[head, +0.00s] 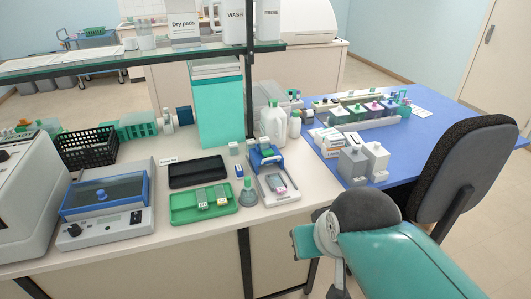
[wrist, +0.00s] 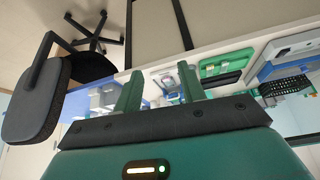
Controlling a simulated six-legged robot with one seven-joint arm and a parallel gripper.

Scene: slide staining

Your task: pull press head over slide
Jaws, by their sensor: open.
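The press stands on the bench near its right front corner in the head view. Its blue press head (head: 264,157) sits at the back of a pale base (head: 267,194). A slide (head: 278,184) with a pinkish end lies on the base in front of the head, uncovered. The press also shows small between my fingers in the wrist view (wrist: 166,79), where its parts are hard to tell. My gripper (wrist: 161,92) is open and empty, with its two green fingers apart. It is well away from the press, off the bench's front edge.
A green tray (head: 186,214) holding slides and a black tray (head: 197,179) lie left of the press. A flask (head: 248,196) stands close beside it. White bottles (head: 273,124) stand behind. A dark chair (head: 448,165) is at the right, by the blue table (head: 449,113).

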